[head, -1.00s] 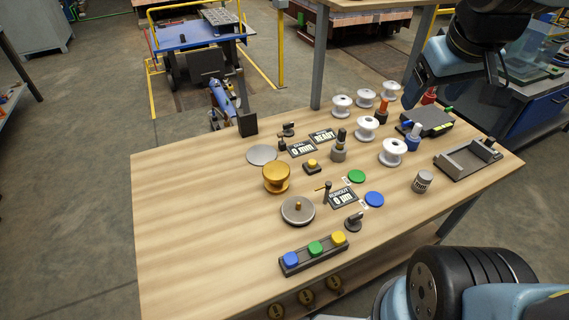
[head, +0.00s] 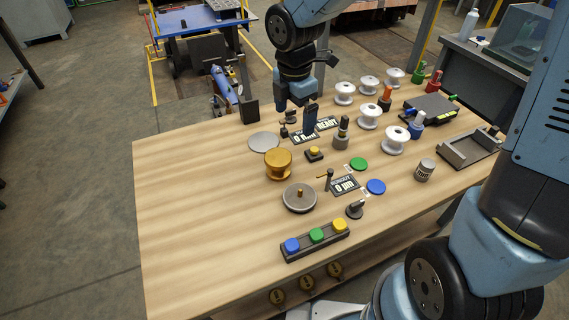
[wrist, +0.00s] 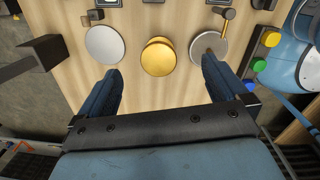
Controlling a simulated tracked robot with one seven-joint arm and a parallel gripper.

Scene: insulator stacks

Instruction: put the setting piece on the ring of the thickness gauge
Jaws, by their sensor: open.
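A gold spool-shaped piece (head: 278,164), which I take for the setting piece, stands upright on the table; it also shows in the wrist view (wrist: 157,57). A flat grey disc (head: 263,142) lies just beyond it and shows left of it in the wrist view (wrist: 105,44). The gauge reading 0 mm (head: 306,139) is beside the disc, partly hidden by my gripper. I cannot tell for sure which part is its ring. My gripper (head: 298,120) is open and empty, above the back of the table. In the wrist view its fingers (wrist: 160,68) spread wider than the gold piece, which lies ahead between them.
A turntable with a pin (head: 299,198) stands in front of the gold piece. The table's left side is clear.

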